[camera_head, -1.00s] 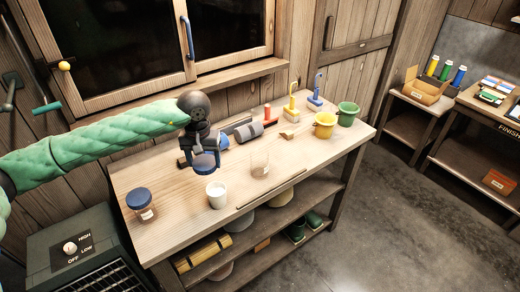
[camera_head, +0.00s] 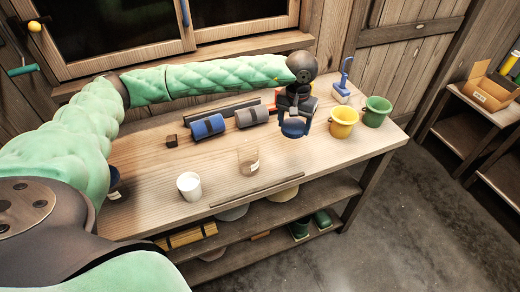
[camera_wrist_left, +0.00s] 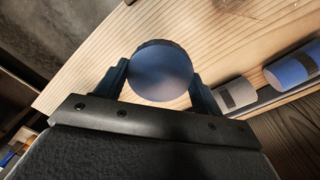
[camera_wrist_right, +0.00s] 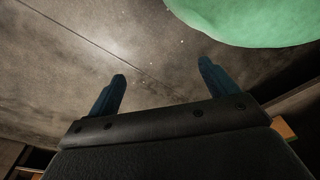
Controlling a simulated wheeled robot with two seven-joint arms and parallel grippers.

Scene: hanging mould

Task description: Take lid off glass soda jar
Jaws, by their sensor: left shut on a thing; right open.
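My left gripper (camera_head: 294,122) is shut on a round blue lid (camera_head: 293,129), held at the bench's right part, left of the yellow bucket. The left wrist view shows the lid (camera_wrist_left: 161,71) between both fingers. A clear glass jar (camera_head: 248,158) with a white label stands open-topped on the bench, left of the lid and apart from it. A second blue-lidded jar (camera_head: 113,182) is mostly hidden behind my left arm. My right gripper (camera_wrist_right: 162,92) is open and empty above the grey floor; the head view does not show it.
A white cup (camera_head: 189,187) stands front left of the glass jar. Blue (camera_head: 207,127) and grey (camera_head: 252,117) rollers lie behind it. Yellow (camera_head: 343,123) and green (camera_head: 376,112) buckets stand at the right end. A thin strip (camera_head: 255,190) runs along the front edge.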

